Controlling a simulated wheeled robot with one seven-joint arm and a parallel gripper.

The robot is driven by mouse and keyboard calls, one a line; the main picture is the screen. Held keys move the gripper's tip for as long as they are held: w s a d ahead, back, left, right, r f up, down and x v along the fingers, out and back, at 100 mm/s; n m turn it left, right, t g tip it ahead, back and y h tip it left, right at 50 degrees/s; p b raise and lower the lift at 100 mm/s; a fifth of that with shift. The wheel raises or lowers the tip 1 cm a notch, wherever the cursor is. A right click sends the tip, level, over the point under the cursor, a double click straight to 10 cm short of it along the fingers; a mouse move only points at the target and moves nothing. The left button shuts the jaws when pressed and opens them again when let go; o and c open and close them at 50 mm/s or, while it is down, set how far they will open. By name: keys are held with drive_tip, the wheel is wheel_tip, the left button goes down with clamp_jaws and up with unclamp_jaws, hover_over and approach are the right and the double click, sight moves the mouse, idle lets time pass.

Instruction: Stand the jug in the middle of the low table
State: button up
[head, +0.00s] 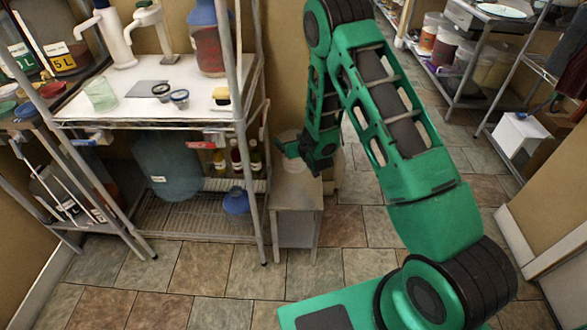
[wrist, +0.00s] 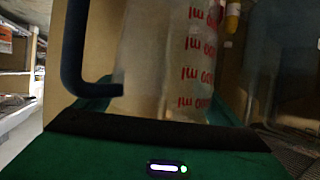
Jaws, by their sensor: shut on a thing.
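The jug (wrist: 165,65) is clear plastic with red millilitre marks and a dark blue handle (wrist: 75,50). It fills the middle of the wrist view, and its marks read upside down there. My gripper (head: 294,149) is shut on the jug. In the head view it is at the back end of the low table (head: 296,196), a small grey stand whose front top is bare. The jug is mostly hidden or too faint there to make out. I cannot tell whether its base touches the tabletop.
A metal shelf unit (head: 245,130) stands close on the left, with a large blue container (head: 168,165), small bottles and a blue item (head: 236,200) on its lower shelf. A wall is behind the table. Tiled floor (head: 345,260) is clear in front and to the right.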

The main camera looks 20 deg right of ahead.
wheel_tip(320, 180, down, 8)
drive_tip(key=shift+f, duration=0.15)
idle(0.4)
drive_tip(key=o, duration=1.2)
